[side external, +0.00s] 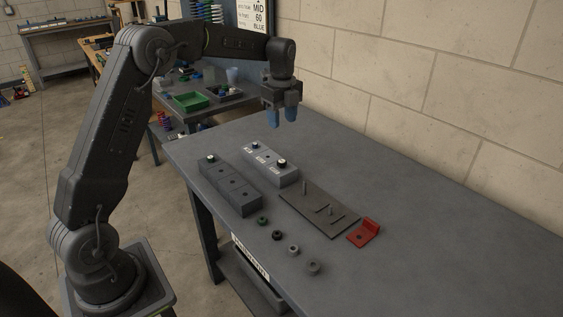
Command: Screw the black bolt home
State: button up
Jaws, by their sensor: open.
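My gripper (282,116) has two blue fingertips. A black bolt head (281,162) stands up at the right end of the light grey labelled block (268,165). A smaller dark part (255,146) sits at that block's far end. A dark grey block (231,188) lies alongside on the left, with a small dark-and-light part (210,158) at its far end. I cannot tell how deep any bolt sits, and the block labels are too small to read.
A flat dark plate (322,213) with upright pins lies right of the blocks, beside a red bracket (363,233). A green nut (262,221), a black nut (277,235) and grey ones (293,250) line the front. The table's right side is clear; a wall stands behind.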

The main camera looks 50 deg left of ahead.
aim_at(282, 161)
notch_tip(282, 161, down, 13)
jog(key=shift+f, duration=0.15)
jog(key=shift+c, duration=0.4)
jog(key=n, duration=2.4)
jog(key=shift+c, duration=0.3)
grip_shut()
jog(key=m, duration=0.5)
jog(key=shift+f, duration=0.1)
